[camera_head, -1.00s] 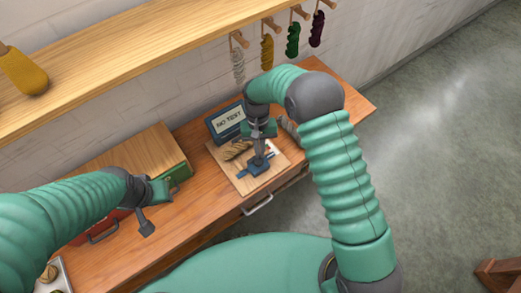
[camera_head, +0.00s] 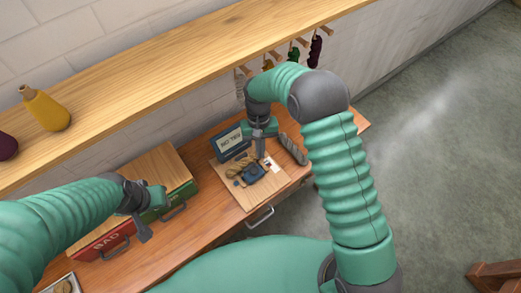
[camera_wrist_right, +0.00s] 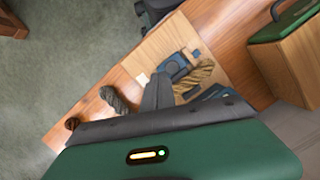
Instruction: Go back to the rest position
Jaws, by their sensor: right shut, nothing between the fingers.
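My right gripper (camera_head: 260,153) hangs over the wooden board on the table, pointing down, shut and empty. Its narrow closed fingers (camera_wrist_right: 158,92) also show in the right wrist view. Just below and beside the tips lies a small dark blue device (camera_head: 253,173), on the board (camera_head: 247,203); whether the tips touch it I cannot tell. A tan twisted skein (camera_head: 238,165) lies on the board next to the device, and it shows in the wrist view (camera_wrist_right: 198,75). My left gripper (camera_head: 147,213) is over the front of the boxes at the left; its jaw opening is unclear.
A blue-framed screen (camera_head: 231,141) stands behind the board. A grey skein (camera_head: 293,149) lies right of it. At left are a red box (camera_head: 100,243) marked BAD and a green box (camera_head: 181,197). A wooden shelf (camera_head: 180,85) overhangs the back; skeins hang on pegs beyond.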

